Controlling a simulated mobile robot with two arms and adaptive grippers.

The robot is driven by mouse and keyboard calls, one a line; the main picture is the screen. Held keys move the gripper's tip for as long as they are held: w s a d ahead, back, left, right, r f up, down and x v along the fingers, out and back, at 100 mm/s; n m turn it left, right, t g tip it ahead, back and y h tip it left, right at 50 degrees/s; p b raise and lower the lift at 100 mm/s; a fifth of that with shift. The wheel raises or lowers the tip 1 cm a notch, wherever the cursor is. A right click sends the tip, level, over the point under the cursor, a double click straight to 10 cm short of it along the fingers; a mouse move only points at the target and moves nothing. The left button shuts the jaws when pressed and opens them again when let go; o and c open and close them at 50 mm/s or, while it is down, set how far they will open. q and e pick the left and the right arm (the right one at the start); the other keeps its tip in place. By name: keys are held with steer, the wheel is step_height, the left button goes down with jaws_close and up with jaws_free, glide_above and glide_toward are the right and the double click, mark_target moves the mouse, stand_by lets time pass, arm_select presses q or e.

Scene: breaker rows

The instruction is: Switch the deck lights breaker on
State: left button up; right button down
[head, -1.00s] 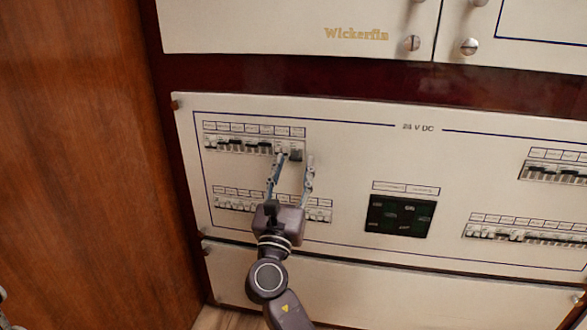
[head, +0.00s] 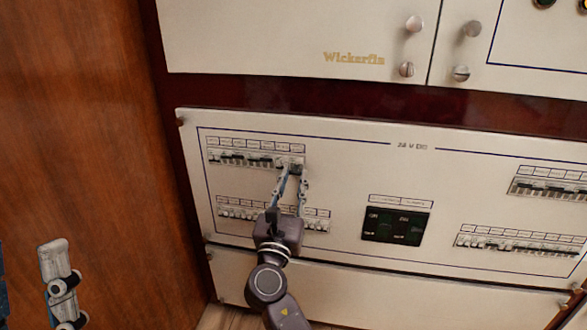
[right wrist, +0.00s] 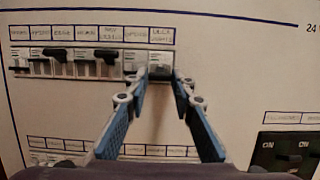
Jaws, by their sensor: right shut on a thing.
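The upper-left breaker row (head: 240,159) is set in the cream panel. Its rightmost breaker (right wrist: 160,62) stands under a blurred two-line label whose lower word looks like "lights". Its dark lever (right wrist: 160,73) sits low, lower than the dark levers at the top of some neighbours. My right gripper (head: 295,174) is at this breaker. In the right wrist view its fingertips (right wrist: 160,76) are close together on either side of the lever, shut on it. My left gripper (head: 60,285) shows partly at the lower left, away from the panel; its opening cannot be judged.
A second breaker row (head: 238,212) lies below, partly behind my right gripper. A black switch block (head: 396,226) is to the right, with more breaker rows (head: 548,187) beyond. A wooden wall (head: 80,130) bounds the left side. Knobs (head: 414,24) stick out above.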

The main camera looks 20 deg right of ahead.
steer(key=shift+r+g+p, duration=0.3)
steer(key=shift+p, duration=0.6)
arm_select(q)
steer(key=w+d+f+g+y+p, duration=0.1)
steer(key=w+f+g+y+p, duration=0.15)
steer(key=w+f+g, duration=0.7)
arm_select(e)
steer(key=shift+r+b, duration=0.1)
steer(key=shift+b, duration=0.4)
steer(key=shift+r+y+p, duration=0.1)
steer(key=shift+y+p, duration=0.2)
steer(key=shift+p, duration=0.45)
steer(key=shift+g+p, duration=0.3)
steer(key=shift+p, duration=0.5)
arm_select(q)
step_height(320, 180, down, 18)
steer(key=s+a+g+y, duration=0.1)
steer(key=a+g+y, duration=0.1)
steer(key=g, duration=0.5)
steer(key=shift+a+f+n+y, duration=0.15)
steer(key=shift+n+y, duration=0.25)
steer(key=shift+y, duration=0.15)
